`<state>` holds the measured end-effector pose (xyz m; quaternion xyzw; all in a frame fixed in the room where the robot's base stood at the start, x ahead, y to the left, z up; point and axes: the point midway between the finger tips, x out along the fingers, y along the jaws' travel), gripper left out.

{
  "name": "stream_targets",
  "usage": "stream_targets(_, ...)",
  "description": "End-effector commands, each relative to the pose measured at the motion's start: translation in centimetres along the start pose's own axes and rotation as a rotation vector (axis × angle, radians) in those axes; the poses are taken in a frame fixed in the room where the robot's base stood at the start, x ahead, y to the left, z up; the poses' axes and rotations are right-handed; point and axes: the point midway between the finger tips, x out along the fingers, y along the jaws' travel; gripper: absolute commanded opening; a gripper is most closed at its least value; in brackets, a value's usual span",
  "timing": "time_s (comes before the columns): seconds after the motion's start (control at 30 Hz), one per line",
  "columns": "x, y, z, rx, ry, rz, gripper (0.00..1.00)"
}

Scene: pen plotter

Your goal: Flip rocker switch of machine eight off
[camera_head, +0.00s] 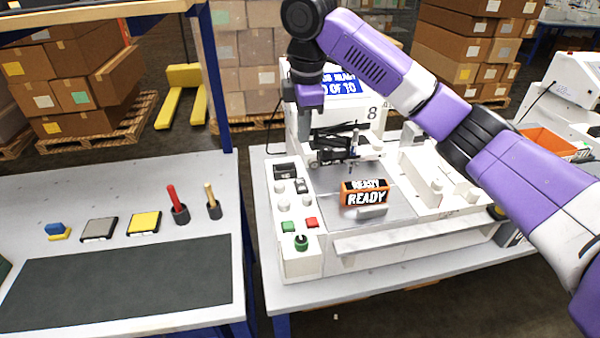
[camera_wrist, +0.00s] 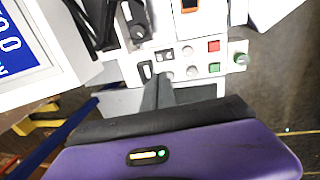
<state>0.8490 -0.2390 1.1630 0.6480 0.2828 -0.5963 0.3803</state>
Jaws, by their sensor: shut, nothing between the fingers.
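Machine eight is a white pen plotter (camera_head: 365,240) with an "8" on its upright display housing. A black rocker switch (camera_head: 285,170) sits at the back of its left control panel, and also shows in the wrist view (camera_wrist: 145,71). I cannot tell which side of it is pressed. My gripper (camera_wrist: 160,80) is shut and empty, its dark fingers pointing at the panel. In the wrist view the fingertips appear just beside the rocker; contact cannot be told. In the head view my purple gripper body hangs above and behind the panel, the fingertips hard to make out.
Nearby on the panel are small paired switches (camera_head: 302,186), grey knobs, a green button (camera_head: 287,226), a red button (camera_head: 312,222) and a green-topped knob (camera_head: 301,242). The dark pen carriage (camera_head: 335,140) stands right of the rocker.

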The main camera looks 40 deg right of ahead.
Motion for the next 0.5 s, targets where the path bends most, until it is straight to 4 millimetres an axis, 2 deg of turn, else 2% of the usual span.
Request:
stream_targets(0.27, 1.0, 0.0, 0.0, 0.003, 0.001, -0.001, 0.0)
stream_targets(0.5, 5.1, -0.1, 0.1, 0.003, -0.001, -0.003, 0.0)
